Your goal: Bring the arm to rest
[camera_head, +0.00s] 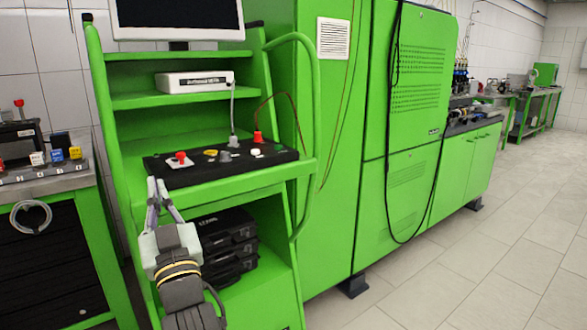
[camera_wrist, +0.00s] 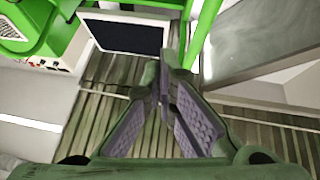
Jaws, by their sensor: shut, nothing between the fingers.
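My gripper (camera_head: 157,185) points upward in the head view, in front of the green trolley's shelf edge. Its two grey fingers come together at the tips, with nothing between them. In the wrist view my gripper (camera_wrist: 163,72) also shows shut and empty, its dark ribbed finger pads angled toward each other. My arm rises from the bottom of the head view; its lower links are out of frame. Whether the fingers touch the shelf edge cannot be told.
The green trolley (camera_head: 121,155) carries a black control panel (camera_head: 212,163) with a red button (camera_head: 181,158). Black cases (camera_head: 228,245) sit below. A workbench (camera_head: 45,184) stands at left and a tall green cabinet (camera_head: 325,120) at right. Floor at the right (camera_head: 500,250) is clear.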

